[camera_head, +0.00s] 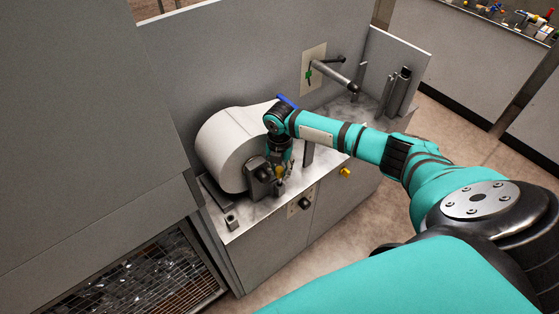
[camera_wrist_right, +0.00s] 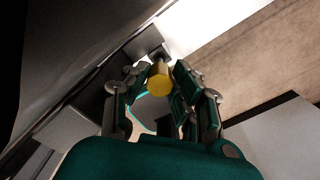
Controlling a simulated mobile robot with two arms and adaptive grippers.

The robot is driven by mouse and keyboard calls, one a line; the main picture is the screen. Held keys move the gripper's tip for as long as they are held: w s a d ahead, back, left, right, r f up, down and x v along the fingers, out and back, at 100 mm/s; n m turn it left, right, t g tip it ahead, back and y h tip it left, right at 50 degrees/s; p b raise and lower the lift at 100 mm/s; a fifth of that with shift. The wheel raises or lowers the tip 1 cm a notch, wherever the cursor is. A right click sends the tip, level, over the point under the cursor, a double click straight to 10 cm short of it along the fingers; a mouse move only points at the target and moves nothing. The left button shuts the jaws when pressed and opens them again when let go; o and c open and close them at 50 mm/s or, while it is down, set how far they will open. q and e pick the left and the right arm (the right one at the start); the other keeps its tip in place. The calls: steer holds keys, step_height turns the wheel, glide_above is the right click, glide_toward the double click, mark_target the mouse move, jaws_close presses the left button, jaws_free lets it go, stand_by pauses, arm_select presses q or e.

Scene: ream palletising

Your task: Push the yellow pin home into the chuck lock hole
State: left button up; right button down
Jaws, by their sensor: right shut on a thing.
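My right gripper (camera_head: 281,176) is at the front end of the large white roll, pointing down beside the dark chuck (camera_head: 258,180). In the right wrist view, the yellow pin (camera_wrist_right: 160,78) is between the fingertips of that gripper (camera_wrist_right: 158,82), which is shut on it. A small bit of the yellow pin (camera_head: 280,171) also shows in the head view. The pin's far end is against or close to a dark part; I cannot tell how deep it sits. The lock hole is hidden. My left gripper is not in view.
A yellow knob (camera_head: 345,171) and a black knob (camera_head: 304,203) are on the cabinet front. A grey spindle (camera_head: 333,76) sticks out of the wall. Floor is free at right.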

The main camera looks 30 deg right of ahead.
mark_target(280, 169)
steer(key=shift+f+b, duration=0.65)
steer(key=shift+f, duration=0.4)
steer(key=c, duration=1)
jaws_free()
steer(key=shift+s, duration=0.1)
step_height(280, 169, up, 12)
steer(key=shift+d+r, duration=0.1)
steer(key=shift+r, duration=0.05)
